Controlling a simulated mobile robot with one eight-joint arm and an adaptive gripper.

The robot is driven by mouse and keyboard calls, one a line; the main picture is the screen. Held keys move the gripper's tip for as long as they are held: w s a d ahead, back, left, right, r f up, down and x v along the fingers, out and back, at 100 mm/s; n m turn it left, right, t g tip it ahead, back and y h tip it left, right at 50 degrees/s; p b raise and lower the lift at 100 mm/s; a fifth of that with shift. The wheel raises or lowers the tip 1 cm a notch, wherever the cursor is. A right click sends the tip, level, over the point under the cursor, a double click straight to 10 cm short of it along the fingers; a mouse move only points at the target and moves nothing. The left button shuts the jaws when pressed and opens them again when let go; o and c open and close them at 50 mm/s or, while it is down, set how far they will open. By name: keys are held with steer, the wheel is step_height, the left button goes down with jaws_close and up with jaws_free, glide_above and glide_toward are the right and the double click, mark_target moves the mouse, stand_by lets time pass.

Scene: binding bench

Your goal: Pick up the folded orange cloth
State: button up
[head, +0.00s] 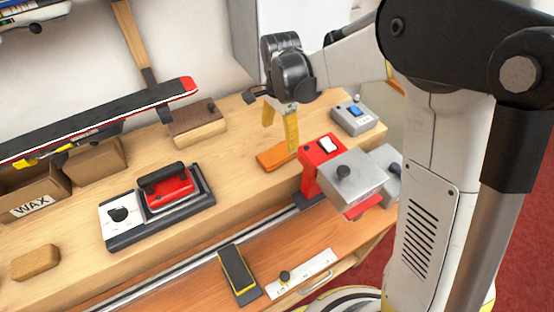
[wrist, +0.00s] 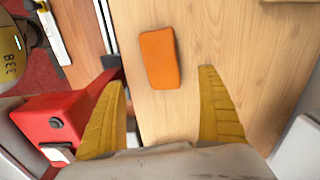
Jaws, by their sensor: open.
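The folded orange cloth (head: 272,159) lies flat on the wooden bench, left of the red machine in the head view. In the wrist view the cloth (wrist: 160,58) is a small orange block shape on bare wood, beyond the fingertips and roughly between their lines. My gripper (head: 279,112) is above the bench over the cloth, with yellow fingers pointing down. In the wrist view my gripper (wrist: 162,75) has its two fingers spread wide with nothing between them. One finger covers a little of the cloth's right end in the head view.
A red and grey machine (head: 318,160) stands close right of the cloth. A grey switch box (head: 356,117) is behind it. A wooden block (head: 197,123) and a red iron (head: 168,187) on a stand are to the left. Bare bench lies left of the cloth.

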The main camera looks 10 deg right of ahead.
mark_target(279, 152)
step_height(279, 152, down, 9)
steer(key=b, duration=0.3)
steer(key=shift+w+a, duration=0.1)
steer(key=shift+r, duration=0.15)
steer(key=c, duration=1.1)
